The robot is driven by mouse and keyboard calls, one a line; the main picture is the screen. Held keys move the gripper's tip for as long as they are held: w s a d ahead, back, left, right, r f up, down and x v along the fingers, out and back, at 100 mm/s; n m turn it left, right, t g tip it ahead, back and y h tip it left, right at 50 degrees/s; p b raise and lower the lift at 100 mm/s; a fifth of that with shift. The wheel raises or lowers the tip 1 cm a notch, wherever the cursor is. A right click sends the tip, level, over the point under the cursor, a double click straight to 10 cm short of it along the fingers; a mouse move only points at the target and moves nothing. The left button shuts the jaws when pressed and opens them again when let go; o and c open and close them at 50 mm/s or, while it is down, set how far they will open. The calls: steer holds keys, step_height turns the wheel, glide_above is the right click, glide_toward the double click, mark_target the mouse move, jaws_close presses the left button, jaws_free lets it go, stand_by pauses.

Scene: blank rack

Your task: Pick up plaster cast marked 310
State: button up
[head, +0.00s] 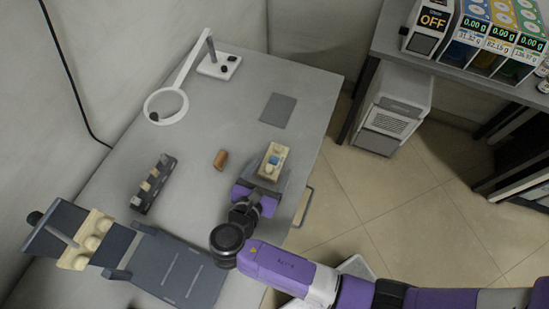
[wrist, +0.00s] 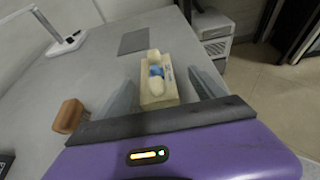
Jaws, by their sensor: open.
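A cream plaster cast (head: 274,160) with a blue patch lies on the grey table near its right edge. In the wrist view the cast (wrist: 159,94) shows between the two fingers, with a gap on each side. A small label is on its right side, too small to read. My gripper (head: 262,180) is open and empty at the near end of this cast; its fingers also show in the wrist view (wrist: 163,90). A second cream cast (head: 87,240) with rounded lumps sits on a dark stand at the left; I see no number on it.
A brown block (head: 221,159) lies left of my gripper, and a dark rack (head: 154,184) stands farther left. A magnifier lamp (head: 167,104) and a grey mat (head: 278,110) are at the back. A dark slate-blue board (head: 170,268) is at the front left.

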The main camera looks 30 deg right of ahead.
mark_target(273, 161)
steer(key=shift+w+p+x, duration=0.25)
steer(key=shift+p+x, duration=0.15)
steer(key=shift+x, duration=2.3)
steer(key=shift+a+r, duration=0.1)
steer(key=shift+r, duration=0.05)
steer(key=c, duration=1.6)
steer(key=shift+c, duration=0.2)
